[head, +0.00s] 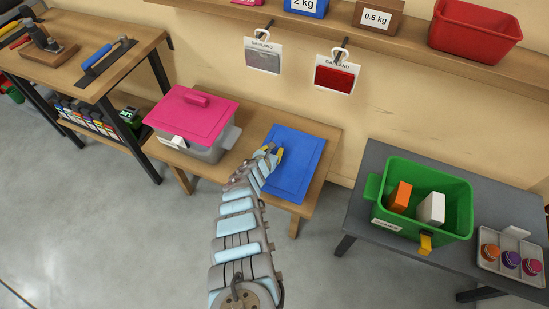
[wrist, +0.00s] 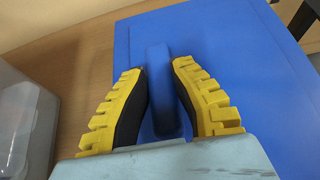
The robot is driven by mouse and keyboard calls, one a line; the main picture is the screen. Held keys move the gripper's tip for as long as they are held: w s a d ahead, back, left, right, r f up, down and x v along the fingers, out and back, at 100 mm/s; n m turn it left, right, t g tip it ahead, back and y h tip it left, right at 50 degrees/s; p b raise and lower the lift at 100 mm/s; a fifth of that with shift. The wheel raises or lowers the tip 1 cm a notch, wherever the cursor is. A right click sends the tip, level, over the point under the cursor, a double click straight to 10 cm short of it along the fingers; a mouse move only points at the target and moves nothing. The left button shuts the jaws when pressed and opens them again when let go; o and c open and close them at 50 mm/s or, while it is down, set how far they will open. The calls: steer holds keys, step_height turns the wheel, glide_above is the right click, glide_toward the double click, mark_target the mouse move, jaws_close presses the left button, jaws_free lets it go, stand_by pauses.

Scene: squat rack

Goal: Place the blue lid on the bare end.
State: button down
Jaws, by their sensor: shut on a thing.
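The blue lid (head: 298,160) lies flat over the right end of the low wooden bench (head: 235,168). My gripper (head: 268,153) is over the lid's left part. In the wrist view my yellow-and-black fingers (wrist: 157,68) are shut on the raised blue handle (wrist: 162,85) of the lid (wrist: 235,55). A strip of bare wood (wrist: 95,75) shows left of the lid. I cannot tell whether the lid touches the bench or is held just above it. A grey container (head: 208,152) with a pink lid (head: 190,115) on it stands on the bench's left end.
A grey table (head: 362,205) at right holds a green bin (head: 388,225) with orange and white blocks, and a tray (head: 500,262) of coloured-top jars. Two tagged packets (head: 335,76) hang from the shelf (head: 340,30) above. A workbench (head: 125,65) with tools stands at left.

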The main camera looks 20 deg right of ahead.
steer(key=shift+w+f, duration=0.1)
steer(key=shift+f, duration=0.05)
steer(key=shift+w+d+f+b, duration=0.25)
steer(key=shift+f+b, duration=0.2)
steer(key=shift+b, duration=0.55)
step_height(320, 180, down, 2)
steer(key=shift+w+b, duration=0.15)
steer(key=shift+b, duration=0.9)
steer(key=shift+a+f+b, duration=0.1)
steer(key=shift+f+b, duration=0.25)
steer(key=shift+f, duration=0.15)
steer(key=shift+r, duration=0.15)
steer(key=c, duration=1)
jaws_free()
steer(key=shift+c, duration=0.2)
